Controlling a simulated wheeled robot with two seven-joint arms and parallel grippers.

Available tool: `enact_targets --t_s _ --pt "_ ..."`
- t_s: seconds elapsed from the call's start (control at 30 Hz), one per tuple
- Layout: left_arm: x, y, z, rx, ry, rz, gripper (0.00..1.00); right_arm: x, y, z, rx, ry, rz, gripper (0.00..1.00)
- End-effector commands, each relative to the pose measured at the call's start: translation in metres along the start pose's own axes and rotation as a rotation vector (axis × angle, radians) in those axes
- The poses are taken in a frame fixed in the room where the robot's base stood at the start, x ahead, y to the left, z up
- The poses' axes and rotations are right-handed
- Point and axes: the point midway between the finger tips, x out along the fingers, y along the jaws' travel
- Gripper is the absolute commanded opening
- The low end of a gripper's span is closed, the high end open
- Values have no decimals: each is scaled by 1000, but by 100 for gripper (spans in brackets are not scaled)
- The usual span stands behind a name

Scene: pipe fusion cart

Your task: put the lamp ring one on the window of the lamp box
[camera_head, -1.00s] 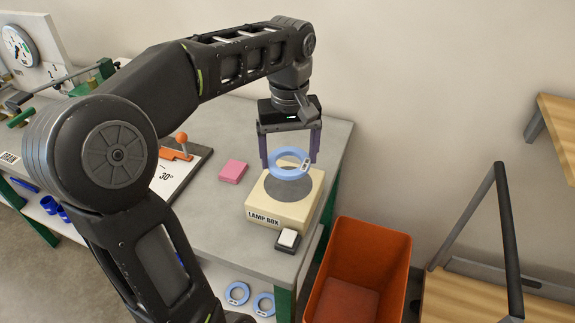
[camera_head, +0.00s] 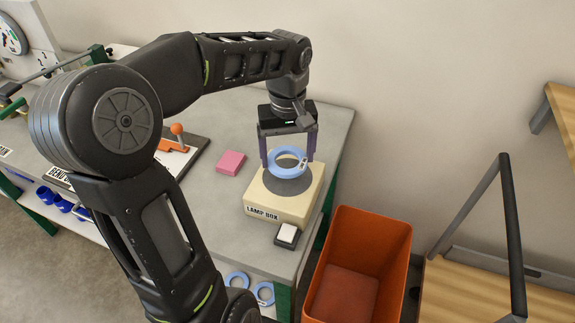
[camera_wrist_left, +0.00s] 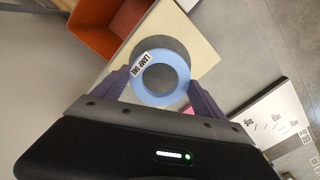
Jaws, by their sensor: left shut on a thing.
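The lamp ring one (camera_head: 287,174) is a light blue ring, and its label reads "LAMP ONE" in the left wrist view (camera_wrist_left: 160,100). My left gripper (camera_head: 288,162) is shut on it, with one purple finger on each side. The ring is held roughly level over the far part of the lamp box's dark round window (camera_head: 290,187). I cannot tell whether it touches the window. The lamp box (camera_head: 262,203) is cream, with its name on the front, and stands on the grey table. My right gripper is out of view.
A pink block (camera_head: 231,162) lies left of the box. A small dark block with a white top (camera_head: 287,234) stands just in front. Two more blue rings (camera_head: 236,279) lie on the lower shelf. An orange bin (camera_head: 358,265) stands beside the table's right end.

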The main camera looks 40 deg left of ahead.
Motion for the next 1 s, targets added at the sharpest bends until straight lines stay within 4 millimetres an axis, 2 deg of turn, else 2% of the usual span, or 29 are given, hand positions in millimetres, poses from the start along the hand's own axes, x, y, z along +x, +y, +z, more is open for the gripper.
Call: enact_targets --t_s 0.37,0.7,1.0 --pt "7 0 0 0 1 0 42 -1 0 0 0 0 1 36" --pt "42 0 0 1 1 1 42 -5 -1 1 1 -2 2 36" --pt "45 0 0 1 2 1 42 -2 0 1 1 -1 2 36"
